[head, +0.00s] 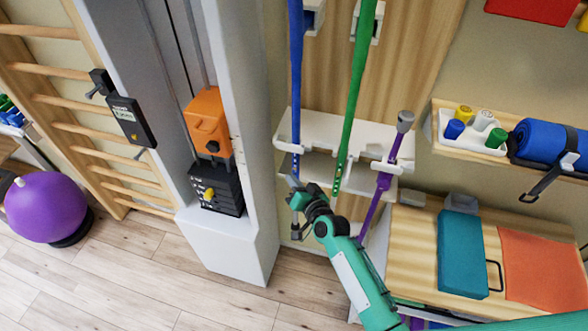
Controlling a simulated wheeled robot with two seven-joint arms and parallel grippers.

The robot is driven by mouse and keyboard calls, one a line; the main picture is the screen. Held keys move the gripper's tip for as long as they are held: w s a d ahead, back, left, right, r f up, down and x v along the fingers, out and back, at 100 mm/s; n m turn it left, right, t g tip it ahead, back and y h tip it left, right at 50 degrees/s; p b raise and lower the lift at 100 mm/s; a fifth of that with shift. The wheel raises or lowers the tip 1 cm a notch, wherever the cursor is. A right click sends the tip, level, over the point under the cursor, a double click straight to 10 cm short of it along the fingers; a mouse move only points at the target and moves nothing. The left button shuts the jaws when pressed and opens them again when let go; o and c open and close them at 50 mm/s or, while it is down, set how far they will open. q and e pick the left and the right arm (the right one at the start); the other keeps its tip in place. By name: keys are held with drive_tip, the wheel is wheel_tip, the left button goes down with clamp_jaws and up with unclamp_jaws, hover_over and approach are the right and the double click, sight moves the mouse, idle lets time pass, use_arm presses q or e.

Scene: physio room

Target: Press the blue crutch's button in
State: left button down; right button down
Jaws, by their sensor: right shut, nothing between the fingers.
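The blue crutch (296,75) stands upright in the white rack (322,129), left of the green crutch (357,85) and the purple crutch (384,180). My right gripper (294,186) is shut and empty at the lower part of the blue crutch, just below the rack's front edge. I cannot tell whether its fingertips touch the crutch. The blue crutch's button is too small or hidden to make out; small dots show low on the green crutch. My left gripper is not in view.
A pale weight column (247,120) with an orange box (207,122) stands close left of the gripper. A wooden bench (412,235) with a teal pad (462,255) lies to the right. A purple ball (45,207) is far left. Open floor (130,270) lies in front.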

drive_tip(key=s, duration=0.1)
drive_tip(key=s+a+p, duration=0.1)
drive_tip(key=s, duration=0.1)
drive_tip(key=s+p, duration=0.1)
drive_tip(key=shift+s+a, duration=0.3)
drive_tip(key=shift+s, duration=0.1)
idle(0.8)
drive_tip(key=s+d+f+n+g+h+b, duration=0.15)
drive_tip(key=s+d+f, duration=0.35)
drive_tip(key=f, duration=0.6)
drive_tip(key=s+d+f+g+h, duration=0.1)
drive_tip(key=s+d+f+g, duration=0.2)
drive_tip(key=s+f, duration=0.55)
drive_tip(key=s+d+f+n+g+h, duration=0.15)
drive_tip(key=s+d+f, duration=0.25)
drive_tip(key=f, duration=1)
drive_tip(key=s+d+f+g+h, duration=0.1)
drive_tip(key=s+d+f, duration=0.3)
drive_tip(key=s, duration=0.6)
drive_tip(key=s+d+f+n+g+h+b, duration=0.1)
drive_tip(key=s+d+f+g, duration=0.3)
drive_tip(key=s+f, duration=0.3)
drive_tip(key=s+d+f+g+h, duration=0.1)
drive_tip(key=s+d+f, duration=0.5)
drive_tip(key=s, duration=0.8)
drive_tip(key=shift+s+g+b, duration=0.35)
drive_tip(key=shift+s+g, duration=0.05)
drive_tip(key=shift+g, duration=0.4)
